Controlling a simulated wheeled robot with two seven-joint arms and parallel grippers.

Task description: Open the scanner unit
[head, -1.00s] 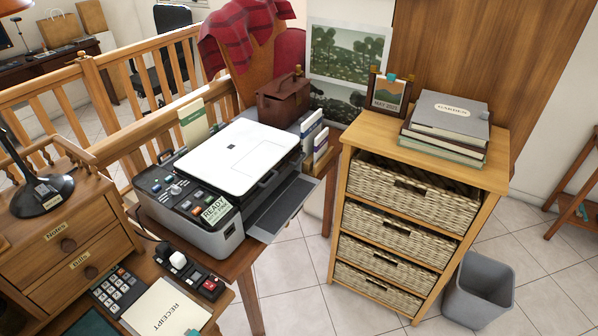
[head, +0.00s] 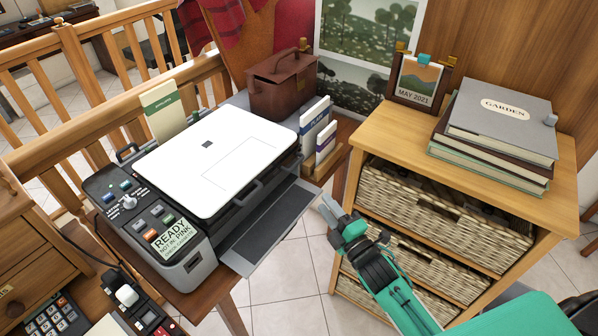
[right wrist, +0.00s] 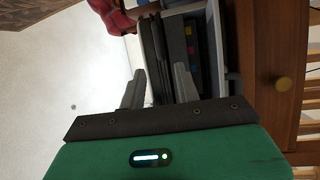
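The scanner unit (head: 222,158) is the white-topped upper part of the printer (head: 188,268), and it lies down flat on the printer's dark body. Dark handles show along its right-hand edge. My right gripper (head: 328,207) is to the right of the printer and its output tray, apart from them in the head view. In the right wrist view its two fingers (right wrist: 159,88) are spread with nothing held. A dark slab-like edge and a dark panel with coloured squares (right wrist: 190,48) show beyond the fingers. My left gripper is in neither current view.
A wicker-drawer cabinet (head: 372,132) with books (head: 497,125) and a picture frame (head: 417,82) stands close to my right arm. A brown box (head: 283,85) and upright booklets (head: 314,125) stand behind the printer. Open tiled floor (head: 285,272) lies between desk and cabinet.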

